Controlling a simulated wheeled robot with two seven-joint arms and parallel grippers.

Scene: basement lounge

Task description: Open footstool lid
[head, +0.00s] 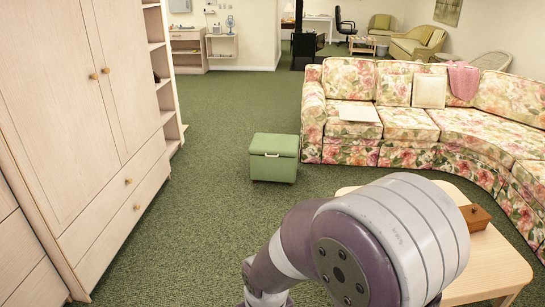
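The green footstool (273,166) stands on the carpet a little ahead, near the left end of the floral sofa. Its lid (274,145) looks closed, with a small light handle on the front near the top edge. One of my arms reaches across the lower middle of the view, well in front of the footstool and apart from it. Neither of my grippers is in view.
A wooden table (487,262) with a small brown box (475,217) stands at the lower right, partly hidden by my arm. The floral sofa (408,125) fills the right. A tall pale wardrobe (75,95) lines the left. Green carpet (190,225) is clear between wardrobe and footstool.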

